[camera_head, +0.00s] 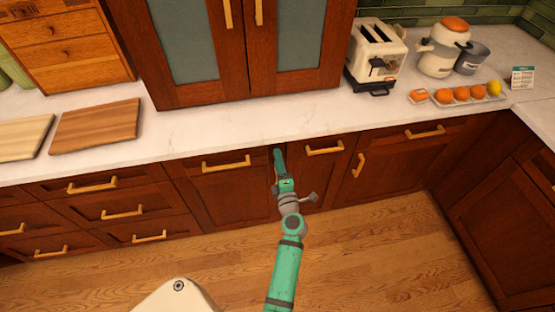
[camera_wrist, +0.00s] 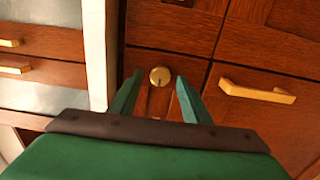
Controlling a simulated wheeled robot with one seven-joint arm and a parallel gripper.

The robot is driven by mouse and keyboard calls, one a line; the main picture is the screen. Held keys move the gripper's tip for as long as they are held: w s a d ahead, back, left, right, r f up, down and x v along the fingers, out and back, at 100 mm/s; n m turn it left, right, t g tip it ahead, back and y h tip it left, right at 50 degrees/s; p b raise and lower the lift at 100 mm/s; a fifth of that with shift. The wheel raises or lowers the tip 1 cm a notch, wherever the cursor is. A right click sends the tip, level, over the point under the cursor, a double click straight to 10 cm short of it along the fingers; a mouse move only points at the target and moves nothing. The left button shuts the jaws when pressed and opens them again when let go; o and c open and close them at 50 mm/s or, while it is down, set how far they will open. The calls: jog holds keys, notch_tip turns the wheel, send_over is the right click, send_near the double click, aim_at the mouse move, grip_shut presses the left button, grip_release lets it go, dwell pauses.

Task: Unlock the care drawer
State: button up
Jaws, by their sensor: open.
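A round brass disc (camera_wrist: 160,76) with a small dark mark at its centre, which looks like a lock face, sits on a narrow wooden front (camera_wrist: 160,102) in the wrist view. I cannot tell whether the mark is a keyhole, and no label names the care drawer. My gripper (camera_head: 278,155) is open, with its green fingers pointing at the cabinet row just below the counter edge. In the wrist view the two fingertips stand left and right of the disc, with clear gaps. No contact shows. In the head view my gripper and arm hide the disc.
A front with a brass handle (camera_head: 226,164) is left of my gripper; another handle (camera_head: 324,148) is to the right. The white counter (camera_head: 210,130) overhangs above, carrying cutting boards (camera_head: 95,125) and a toaster (camera_head: 376,50). The wooden floor (camera_head: 380,260) is clear at right.

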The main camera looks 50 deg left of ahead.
jog(key=v, duration=0.9)
jog(key=shift+s+d, duration=0.2)
